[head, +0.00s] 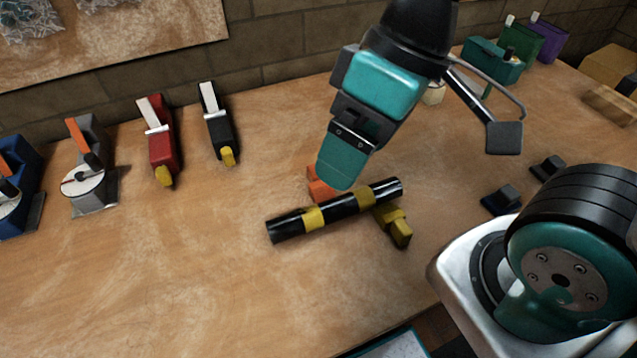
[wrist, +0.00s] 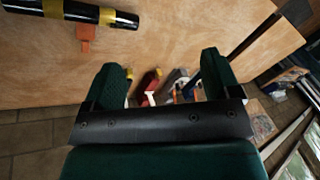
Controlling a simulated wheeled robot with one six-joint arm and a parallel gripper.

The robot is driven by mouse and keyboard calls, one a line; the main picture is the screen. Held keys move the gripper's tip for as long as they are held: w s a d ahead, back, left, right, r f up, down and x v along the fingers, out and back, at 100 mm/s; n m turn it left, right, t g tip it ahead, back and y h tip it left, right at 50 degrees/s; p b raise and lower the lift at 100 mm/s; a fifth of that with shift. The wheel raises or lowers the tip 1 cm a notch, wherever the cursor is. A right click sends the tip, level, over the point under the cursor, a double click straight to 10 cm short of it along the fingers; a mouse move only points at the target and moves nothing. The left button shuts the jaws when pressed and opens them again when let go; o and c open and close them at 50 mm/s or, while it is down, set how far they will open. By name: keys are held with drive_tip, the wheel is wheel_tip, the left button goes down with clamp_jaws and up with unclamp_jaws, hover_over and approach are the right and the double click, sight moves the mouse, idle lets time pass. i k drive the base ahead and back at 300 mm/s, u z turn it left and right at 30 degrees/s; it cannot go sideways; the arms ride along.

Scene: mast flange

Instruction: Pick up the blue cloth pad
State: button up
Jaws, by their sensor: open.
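I cannot pick out a clear blue cloth pad in either view. Two small dark, bluish blocks lie at the right of the table in the head view, a nearer one (head: 501,200) and a farther one (head: 547,168). I cannot tell if either is cloth. My gripper (head: 338,178) hangs over the middle of the table, left of these blocks, just behind a black tube with yellow bands (head: 340,209). In the wrist view my gripper (wrist: 165,78) has its two teal fingers wide apart with nothing held between them.
An orange block (head: 318,186) and a yellow-ended piece (head: 396,226) touch or adjoin the tube. Red (head: 162,150), black (head: 219,135), grey (head: 92,175) and blue (head: 18,180) tools stand along the left. Green and purple containers (head: 525,42) stand at the back right. The front left table is clear.

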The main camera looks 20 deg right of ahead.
sight(504, 201)
drive_tip(key=k, duration=1.2)
drive_tip(key=z, duration=0.5)
drive_tip(key=i, duration=0.75)
drive_tip(key=z, duration=0.5)
